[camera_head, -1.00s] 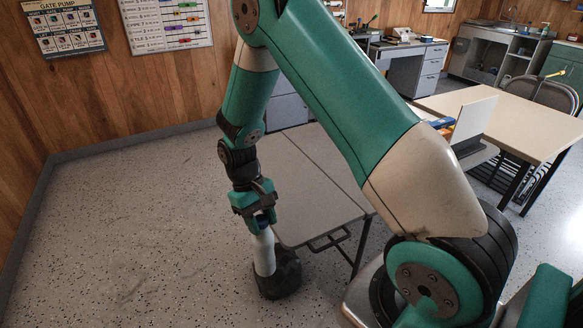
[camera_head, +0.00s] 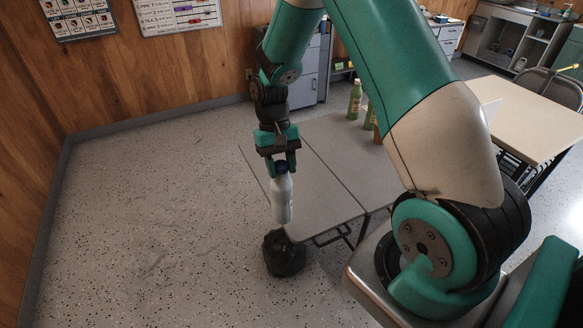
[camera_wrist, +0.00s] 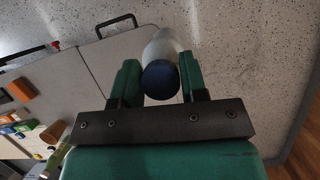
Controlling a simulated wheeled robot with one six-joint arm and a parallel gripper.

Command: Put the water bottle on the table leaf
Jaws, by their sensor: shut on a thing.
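The water bottle (camera_head: 281,200) is white with a dark blue cap and hangs upright in my gripper (camera_head: 279,166). My gripper is shut on it near the cap. In the head view the bottle overlaps the near left edge of the grey table leaf (camera_head: 310,182); its base shows above the black bag on the floor. In the wrist view the bottle (camera_wrist: 161,47) sits between the two green fingers (camera_wrist: 160,84), its blue cap toward the camera. The leaf (camera_wrist: 110,65) lies to the left there, with speckled floor beyond the bottle.
A black bag (camera_head: 284,254) sits on the floor by the leaf's near corner. Green bottles (camera_head: 355,99) and a brown item stand on the table's far part. A beige table (camera_head: 520,112) with chairs is at right. The leaf's surface looks bare.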

